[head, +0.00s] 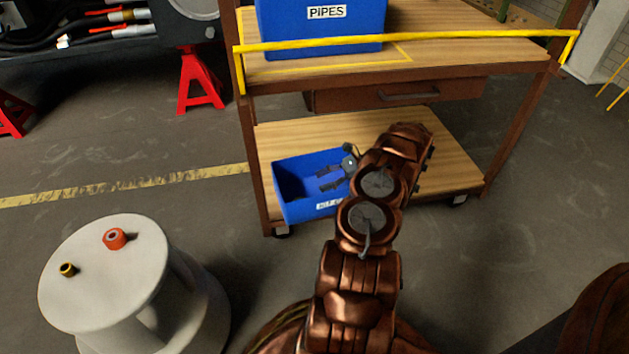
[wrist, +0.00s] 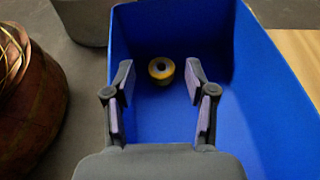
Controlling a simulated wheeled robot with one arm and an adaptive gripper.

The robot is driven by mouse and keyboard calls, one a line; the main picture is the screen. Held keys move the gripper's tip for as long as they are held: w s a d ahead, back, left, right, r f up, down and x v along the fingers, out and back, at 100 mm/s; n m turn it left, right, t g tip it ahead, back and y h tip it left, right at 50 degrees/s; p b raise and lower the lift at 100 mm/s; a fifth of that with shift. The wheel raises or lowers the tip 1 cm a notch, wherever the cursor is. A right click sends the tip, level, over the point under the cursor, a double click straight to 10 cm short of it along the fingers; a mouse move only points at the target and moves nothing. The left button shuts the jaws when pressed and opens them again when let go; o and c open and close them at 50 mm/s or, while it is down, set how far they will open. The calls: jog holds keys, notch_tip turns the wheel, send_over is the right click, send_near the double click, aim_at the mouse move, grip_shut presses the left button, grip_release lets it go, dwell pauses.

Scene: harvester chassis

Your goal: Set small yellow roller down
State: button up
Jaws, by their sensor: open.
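A yellow roller (wrist: 161,70) with a dark centre hole lies on the floor of the lower blue bin (wrist: 265,90), seen in the wrist view. My gripper (wrist: 160,88) is open above the bin, its fingers apart on either side of the roller in the picture, with nothing between them. In the head view my gripper (head: 326,179) is over the blue bin (head: 288,205) on the cart's lower shelf, and the roller inside is not visible there. Another small yellow roller (head: 67,269) stands on the pale spool-shaped stand (head: 128,310).
An orange-red roller (head: 115,238) is also on the stand. The wooden cart's lower shelf (head: 465,175) has bare room to the right of my arm. Above are a drawer (head: 400,94), a yellow rail (head: 470,37) and a blue PIPES bin (head: 320,35). A red jack stand (head: 200,82) is behind left.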

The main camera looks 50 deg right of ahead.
jog(key=shift+p+v, duration=0.35)
jog(key=shift+v, duration=1.25)
